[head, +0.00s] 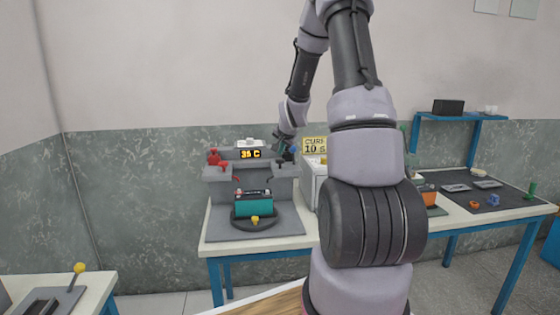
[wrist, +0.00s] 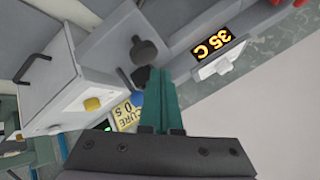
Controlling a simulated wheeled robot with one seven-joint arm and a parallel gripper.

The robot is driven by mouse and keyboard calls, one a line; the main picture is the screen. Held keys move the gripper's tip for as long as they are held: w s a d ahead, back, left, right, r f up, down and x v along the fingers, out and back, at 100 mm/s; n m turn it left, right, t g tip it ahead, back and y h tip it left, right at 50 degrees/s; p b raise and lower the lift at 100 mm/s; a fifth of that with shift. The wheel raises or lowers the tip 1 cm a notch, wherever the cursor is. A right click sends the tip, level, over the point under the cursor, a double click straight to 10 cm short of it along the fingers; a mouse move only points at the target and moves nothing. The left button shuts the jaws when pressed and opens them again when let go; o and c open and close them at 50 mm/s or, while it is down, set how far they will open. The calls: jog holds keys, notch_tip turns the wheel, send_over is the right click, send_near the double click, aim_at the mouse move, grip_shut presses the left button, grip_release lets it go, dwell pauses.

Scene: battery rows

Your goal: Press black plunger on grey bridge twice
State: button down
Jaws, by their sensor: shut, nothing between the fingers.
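The grey bridge (head: 262,169) stands on the table left of centre in the head view, over a teal battery (head: 254,204). In the wrist view, two black knobs show at the bridge's end: one on the grey top (wrist: 143,50), and a darker one (wrist: 140,77) close to my fingertips. I cannot tell for sure which is the plunger. In the head view, a black part (head: 281,164) shows on the bridge's right end, just below my gripper (head: 289,149). My gripper (wrist: 160,72) is shut and empty. Contact with either knob cannot be made out.
A 35 C display (head: 250,154) sits on the bridge's middle. Red knobs (head: 213,157) stand on its left end. A white box (head: 310,184) with a CURE sign (head: 314,146) is close on the right. A dark mat (head: 500,198) with small parts lies farther right.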

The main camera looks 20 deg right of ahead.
aim_at(280, 160)
jog(key=shift+r, duration=2.35)
jog(key=s+a+r+n, duration=0.2)
jog(key=s+a+r, duration=0.4)
jog(key=s+r, duration=0.15)
jog(key=s+a+r+n+y, duration=0.1)
jog(key=s+a+r, duration=0.2)
jog(key=s, duration=0.6)
jog(key=s+a+r+n+g+y, duration=0.1)
jog(key=s+a, duration=0.4)
jog(key=s, duration=0.5)
jog(key=s+a+r+n+y, duration=0.1)
jog(key=s+a+r+n, duration=0.2)
jog(key=s, duration=0.6)
notch_tip(280, 160, up, 2)
jog(key=shift+s+a+r+g+y, duration=0.15)
jog(key=shift+a+g+y, duration=0.15)
jog(key=shift+a+g, duration=0.15)
jog(key=c, duration=1.5)
grip_release()
jog(key=shift+c, duration=0.2)
